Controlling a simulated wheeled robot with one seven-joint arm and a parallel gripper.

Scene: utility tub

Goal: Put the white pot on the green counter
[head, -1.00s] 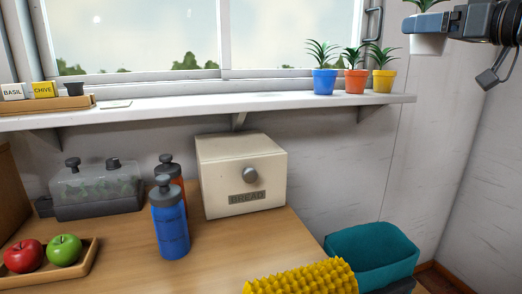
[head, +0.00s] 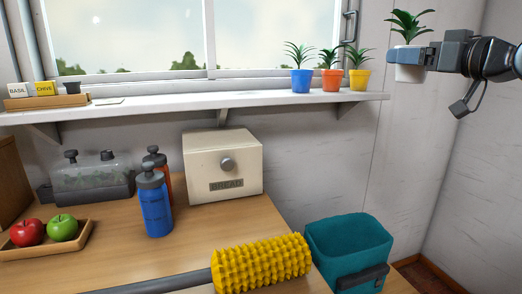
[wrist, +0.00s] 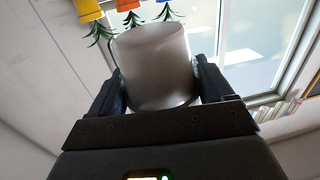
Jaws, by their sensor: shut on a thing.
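The white pot (head: 409,74) with a spiky green plant (head: 410,25) is held in the air at the upper right of the head view, upright, right of the window shelf. My gripper (head: 408,57) is shut on its sides. In the wrist view, the white pot (wrist: 155,65) sits between both fingers of my gripper (wrist: 158,88), and its plant is hidden there. No green counter shows in these views; the counter in sight is bare wood (head: 115,220).
Blue (head: 301,80), orange (head: 331,80) and yellow (head: 359,79) plant pots stand on the white shelf (head: 220,104). Below are a bread box (head: 222,166), blue bottle (head: 155,208), spiky yellow roller (head: 262,263) and teal bin (head: 348,240). The wall beneath my gripper is clear.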

